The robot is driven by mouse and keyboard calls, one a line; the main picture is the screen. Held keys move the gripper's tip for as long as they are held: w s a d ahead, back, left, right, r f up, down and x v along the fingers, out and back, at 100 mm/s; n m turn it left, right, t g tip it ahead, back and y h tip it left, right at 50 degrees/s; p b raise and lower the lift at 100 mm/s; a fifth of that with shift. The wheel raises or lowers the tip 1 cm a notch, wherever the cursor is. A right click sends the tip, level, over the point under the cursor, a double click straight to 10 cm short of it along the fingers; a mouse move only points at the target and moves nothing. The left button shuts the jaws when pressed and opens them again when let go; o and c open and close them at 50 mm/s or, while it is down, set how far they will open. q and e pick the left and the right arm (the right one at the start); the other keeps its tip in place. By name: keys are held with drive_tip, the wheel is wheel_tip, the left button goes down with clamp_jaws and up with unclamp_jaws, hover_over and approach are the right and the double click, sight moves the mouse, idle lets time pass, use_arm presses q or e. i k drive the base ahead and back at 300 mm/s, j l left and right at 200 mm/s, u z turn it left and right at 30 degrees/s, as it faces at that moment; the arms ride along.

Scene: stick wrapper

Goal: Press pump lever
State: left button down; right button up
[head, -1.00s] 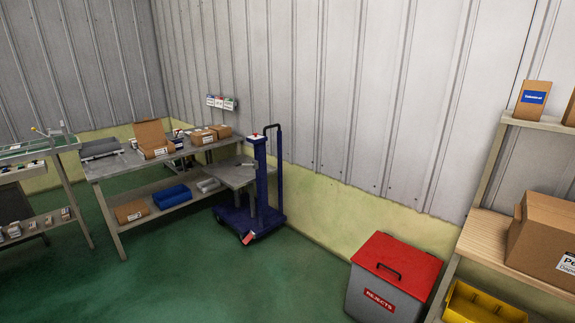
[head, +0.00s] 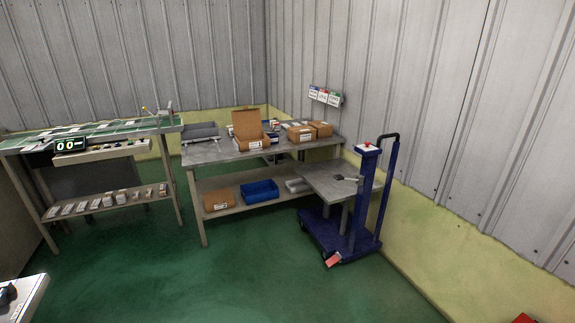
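A dark blue wheeled lift cart (head: 365,200) stands right of the grey workbench, in the middle right of the head view. It has a tall mast, a bent handle and a grey platform (head: 325,182). A small red part (head: 368,145) sits on a white plate on top of the mast. A red pedal-like lever (head: 333,259) sticks out low at the front of the base, near the floor. Neither of my grippers is in view.
A grey workbench (head: 215,154) holds cardboard boxes, with a blue bin (head: 260,191) on its lower shelf. A green-topped conveyor table (head: 95,134) stands at the left. A white surface (head: 28,300) shows at the bottom left. The green floor (head: 215,280) before the cart is clear.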

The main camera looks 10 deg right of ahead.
sight(339, 177)
drive_tip(key=i+j+z, duration=0.2)
drive_tip(key=i, duration=0.2)
drive_tip(key=i+j+z, duration=0.15)
drive_tip(key=i, duration=0.2)
drive_tip(key=i+j+z, duration=0.2)
drive_tip(key=i, duration=0.2)
drive_tip(key=i+j+z, duration=0.2)
drive_tip(key=i+z, duration=0.2)
drive_tip(key=i+j+z, duration=0.25)
drive_tip(key=z, duration=0.2)
drive_tip(key=i+j+z, duration=0.2)
drive_tip(key=j+z, duration=0.2)
drive_tip(key=i+j+z, duration=0.2)
drive_tip(key=j+z, duration=0.2)
drive_tip(key=i+j+z, duration=0.1)
drive_tip(key=j+z, duration=0.35)
